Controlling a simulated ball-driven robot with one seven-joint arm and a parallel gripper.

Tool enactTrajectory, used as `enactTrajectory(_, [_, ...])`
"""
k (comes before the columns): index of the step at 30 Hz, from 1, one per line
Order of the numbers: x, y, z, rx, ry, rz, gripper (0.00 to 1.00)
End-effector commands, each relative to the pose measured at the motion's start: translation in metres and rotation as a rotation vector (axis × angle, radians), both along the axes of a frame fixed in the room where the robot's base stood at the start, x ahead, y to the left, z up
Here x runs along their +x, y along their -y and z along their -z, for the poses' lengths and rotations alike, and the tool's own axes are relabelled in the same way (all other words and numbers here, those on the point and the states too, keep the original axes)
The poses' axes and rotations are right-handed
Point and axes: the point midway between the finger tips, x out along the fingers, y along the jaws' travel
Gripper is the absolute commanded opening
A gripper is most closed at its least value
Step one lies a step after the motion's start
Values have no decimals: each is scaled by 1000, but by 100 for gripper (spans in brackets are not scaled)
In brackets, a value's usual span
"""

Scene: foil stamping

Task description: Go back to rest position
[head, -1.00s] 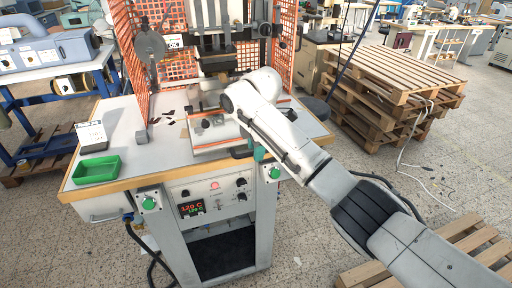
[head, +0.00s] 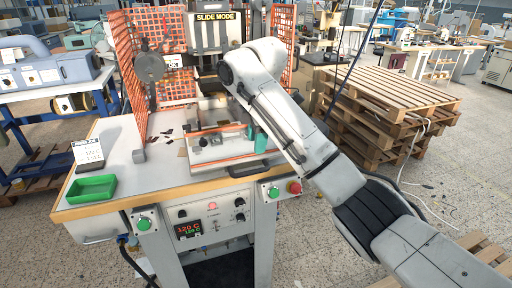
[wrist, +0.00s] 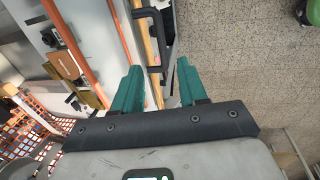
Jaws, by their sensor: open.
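My gripper shows in the wrist view (wrist: 158,84) with two teal fingers apart and nothing between them. In the head view, a teal finger of my gripper (head: 261,141) shows beside my forearm, over the right front part of the stamping machine's slide table (head: 215,146). The rest of the gripper is hidden behind my arm. In the wrist view the fingers point past the bench's wooden edge and a dark handle (wrist: 153,68). The floor (wrist: 240,60) shows to the right.
The machine stands on a wood-edged bench (head: 130,200) with an orange mesh guard (head: 160,30). A green tray (head: 92,189) and a sign card (head: 88,152) are at the bench's left. Stacked pallets (head: 385,95) stand at the right.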

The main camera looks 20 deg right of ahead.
Motion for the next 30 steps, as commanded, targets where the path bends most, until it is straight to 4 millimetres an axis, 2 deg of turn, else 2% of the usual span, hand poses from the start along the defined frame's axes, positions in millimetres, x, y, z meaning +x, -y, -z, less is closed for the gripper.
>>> enactTrajectory(14, [0,0,-1,1,0,0,42])
enactTrajectory(16, [-3,-4,8,11,-4,7,42])
enactTrajectory(20, [-16,-18,46,66,-14,62,42])
enactTrajectory(23, [-35,-31,86,127,-23,140,42])
enactTrajectory(30, [-96,-48,174,261,-58,388,42])
